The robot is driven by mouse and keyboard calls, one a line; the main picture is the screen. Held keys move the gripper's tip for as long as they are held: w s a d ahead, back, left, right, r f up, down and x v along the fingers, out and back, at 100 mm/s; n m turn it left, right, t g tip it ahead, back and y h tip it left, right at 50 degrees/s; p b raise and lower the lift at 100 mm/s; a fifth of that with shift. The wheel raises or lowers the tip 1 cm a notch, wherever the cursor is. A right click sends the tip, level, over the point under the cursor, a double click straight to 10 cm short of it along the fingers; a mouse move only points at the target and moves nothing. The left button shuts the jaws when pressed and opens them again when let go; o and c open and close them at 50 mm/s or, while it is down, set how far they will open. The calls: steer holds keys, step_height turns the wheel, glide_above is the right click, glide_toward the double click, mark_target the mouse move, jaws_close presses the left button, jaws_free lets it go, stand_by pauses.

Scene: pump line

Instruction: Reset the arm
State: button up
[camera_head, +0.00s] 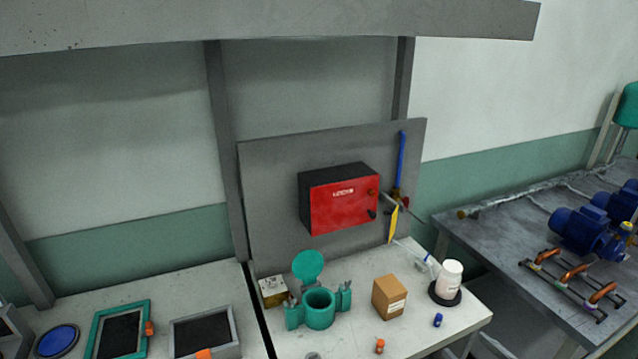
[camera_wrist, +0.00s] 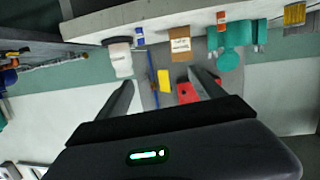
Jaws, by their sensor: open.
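My gripper (camera_wrist: 160,95) shows in the wrist view with its two dark fingers spread wide apart and nothing between them in its grasp. The wrist view is upside down, with the table edge along the top. My arm and gripper do not show in the head view. The red box (camera_head: 343,204) on the grey back panel (camera_head: 270,190) is partly hidden behind a finger in the wrist view (camera_wrist: 187,91).
A worktable holds a teal valve body (camera_head: 319,309), a cardboard box (camera_head: 389,297), a white jar (camera_head: 450,281) on a black disc, and small blue (camera_head: 438,320) and orange (camera_head: 380,346) parts. A grey overhead beam (camera_head: 270,22) crosses above. Blue pumps (camera_head: 585,232) stand at right.

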steer(key=w+d+r+g+h, duration=0.1)
steer(key=w+r+g+h, duration=0.15)
steer(key=w, duration=0.25)
steer(key=s+a+r+m+g+h, duration=0.1)
steer(key=a+r+m+g+h, duration=0.3)
steer(key=r, duration=0.9)
steer(key=s+a+r+m+g+y, duration=0.1)
steer(key=s+a+r+m+y, duration=0.1)
steer(key=s+a, duration=0.7)
steer(key=s+a+r+m+g+y, duration=0.1)
steer(key=s+a+r+m+y, duration=0.1)
steer(key=s+a, duration=0.8)
steer(key=a+r, duration=0.1)
steer(key=a, duration=0.2)
steer(key=shift+g+y, duration=0.35)
steer(key=shift+s, duration=0.15)
